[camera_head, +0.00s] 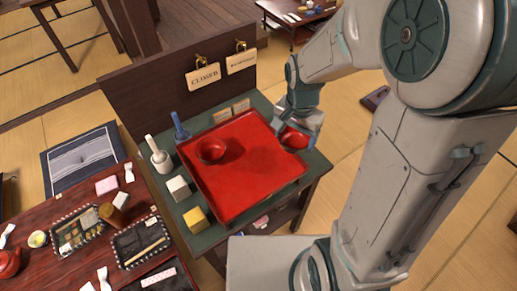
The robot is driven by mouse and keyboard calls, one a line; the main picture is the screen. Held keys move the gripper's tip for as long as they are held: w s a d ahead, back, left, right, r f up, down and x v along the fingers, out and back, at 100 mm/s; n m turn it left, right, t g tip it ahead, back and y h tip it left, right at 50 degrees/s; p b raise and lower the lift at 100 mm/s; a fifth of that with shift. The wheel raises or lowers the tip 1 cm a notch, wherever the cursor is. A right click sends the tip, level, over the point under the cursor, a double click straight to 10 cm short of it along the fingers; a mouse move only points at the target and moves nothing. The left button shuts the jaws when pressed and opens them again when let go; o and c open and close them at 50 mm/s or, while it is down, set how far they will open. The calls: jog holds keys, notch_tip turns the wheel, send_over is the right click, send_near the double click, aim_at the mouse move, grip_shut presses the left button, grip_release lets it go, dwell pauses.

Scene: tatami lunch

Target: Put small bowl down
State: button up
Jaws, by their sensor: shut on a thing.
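A small red bowl (293,139) is in my gripper (296,127), at the upper right edge of a red square tray (240,185). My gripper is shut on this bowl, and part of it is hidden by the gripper. I cannot tell whether the bowl touches the tray or hangs just above it. A second red bowl (211,150) stands upright on the upper left part of the tray, apart from my gripper.
The tray lies on a dark green stand (318,163) with a dark back panel (165,98). A white block (178,187), a yellow block (196,219) and a white mortar (160,159) line its left side. The tray's middle is clear. A crowded low table (75,270) stands at left.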

jog(key=a+f, duration=0.1)
jog(key=a, duration=0.1)
jog(key=w+a+f, duration=0.1)
jog(key=a+f, duration=0.1)
jog(key=a, duration=0.1)
jog(key=w+a+f+p, duration=0.1)
jog(key=a, duration=0.1)
jog(key=shift+a+f, duration=0.15)
jog(key=shift+f, duration=0.15)
jog(key=shift+f+p, duration=0.35)
jog(key=shift+f, duration=1.6)
jog(key=shift+f, duration=0.15)
jog(key=o, duration=1)
